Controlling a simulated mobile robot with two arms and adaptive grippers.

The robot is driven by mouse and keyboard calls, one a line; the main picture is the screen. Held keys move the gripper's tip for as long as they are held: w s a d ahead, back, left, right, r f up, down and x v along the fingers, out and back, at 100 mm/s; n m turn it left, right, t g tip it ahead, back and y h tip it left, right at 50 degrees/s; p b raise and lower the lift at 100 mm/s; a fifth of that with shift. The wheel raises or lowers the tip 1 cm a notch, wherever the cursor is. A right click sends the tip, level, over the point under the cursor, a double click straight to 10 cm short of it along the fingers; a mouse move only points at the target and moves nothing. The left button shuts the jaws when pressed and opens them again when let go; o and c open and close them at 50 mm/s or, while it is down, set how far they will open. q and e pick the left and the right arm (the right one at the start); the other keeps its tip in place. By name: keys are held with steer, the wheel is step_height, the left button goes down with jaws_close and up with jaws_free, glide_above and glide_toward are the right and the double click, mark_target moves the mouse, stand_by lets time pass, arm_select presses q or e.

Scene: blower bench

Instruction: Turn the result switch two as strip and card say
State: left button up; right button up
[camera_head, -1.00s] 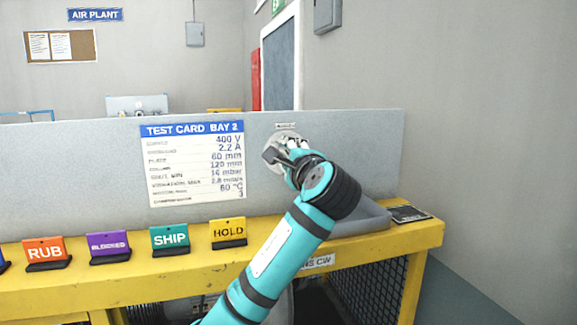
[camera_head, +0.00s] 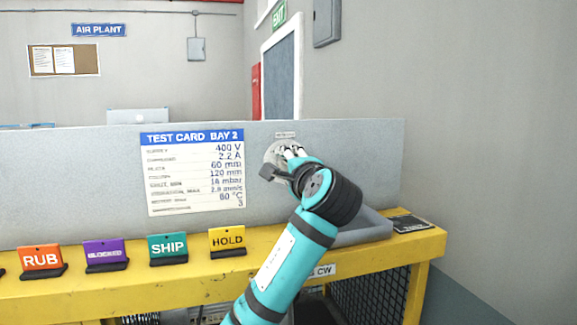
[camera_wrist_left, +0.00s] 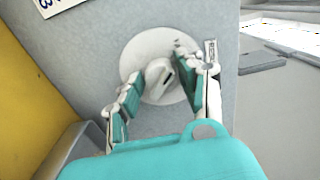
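The switch, a round pale plate (camera_wrist_left: 133,65) with a raised grey-white knob (camera_wrist_left: 160,76) bearing a dark slot, is on the grey upright panel. A small label, too small to read, sits by it. My left gripper (camera_wrist_left: 158,78) is open, with its teal-padded fingers on either side of the knob and gaps visible; contact is unclear. In the head view my left gripper (camera_head: 290,155) hides most of the switch plate (camera_head: 272,153). The test card (camera_head: 193,172), headed "TEST CARD BAY 2", lists 400 V, 2.2 A, 60 mm, 120 mm and more. My right gripper is not in view.
RUB (camera_head: 41,257), BLOCKED (camera_head: 105,252), SHIP (camera_head: 168,246) and HOLD (camera_head: 228,239) tags stand on the yellow bench (camera_head: 130,285). The panel right of the switch is clear.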

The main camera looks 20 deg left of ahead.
arm_select(q)
steer(key=o, duration=0.3)
steer(key=v, duration=1.2)
